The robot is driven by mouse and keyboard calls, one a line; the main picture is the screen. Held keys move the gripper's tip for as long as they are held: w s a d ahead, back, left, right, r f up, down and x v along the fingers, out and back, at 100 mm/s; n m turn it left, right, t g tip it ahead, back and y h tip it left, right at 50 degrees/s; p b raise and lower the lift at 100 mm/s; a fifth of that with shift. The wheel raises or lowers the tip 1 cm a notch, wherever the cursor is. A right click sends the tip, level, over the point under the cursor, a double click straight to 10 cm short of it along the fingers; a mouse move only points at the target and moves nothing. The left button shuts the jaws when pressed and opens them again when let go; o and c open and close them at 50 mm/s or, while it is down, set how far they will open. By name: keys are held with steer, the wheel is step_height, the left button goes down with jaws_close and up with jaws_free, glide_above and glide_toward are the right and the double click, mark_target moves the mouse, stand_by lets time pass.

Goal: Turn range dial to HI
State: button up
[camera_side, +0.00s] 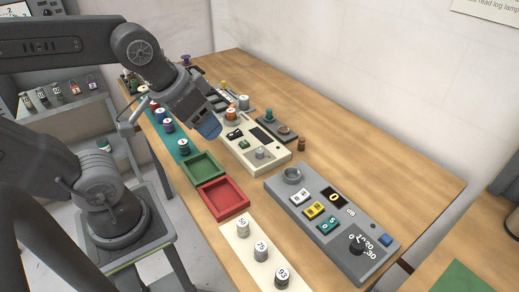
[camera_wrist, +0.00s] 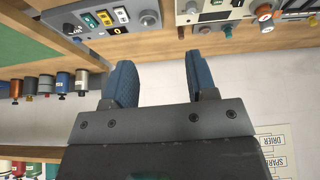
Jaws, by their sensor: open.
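The range dial and its HI mark cannot be picked out by their lettering. A cream panel (camera_side: 275,165) carries a small grey knob (camera_side: 261,153), a green part and dark windows. An orange-topped part (camera_side: 232,114) stands near its back end. A grey panel (camera_side: 290,200) nearer the front has a black knob (camera_side: 357,246) beside printed numbers. My gripper (camera_side: 210,127) hangs above the left side of the cream panel, apart from the knobs. In the wrist view its blue fingers (camera_wrist: 160,78) are spread and empty, with the cream panel (camera_wrist: 215,15) at the top edge.
A green tray (camera_side: 203,167) and a red tray (camera_side: 223,198) lie left of the panels. Numbered weights (camera_side: 261,250) stand on a cream strip at the front. Several coloured canisters (camera_side: 168,125) line the table's left edge. Bare table (camera_side: 370,165) lies to the right.

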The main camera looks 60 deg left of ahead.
steer(key=w+a+n+g, duration=0.2)
steer(key=w+a+n, duration=0.1)
steer(key=w+n, duration=0.5)
steer(key=n+g, duration=0.3)
steer(key=n, duration=0.7)
glide_above(260, 150)
step_height(260, 150, down, 7)
step_height(260, 150, down, 14)
steer(key=shift+r, duration=0.2)
steer(key=shift+c, duration=0.5)
steer(key=c, duration=0.8)
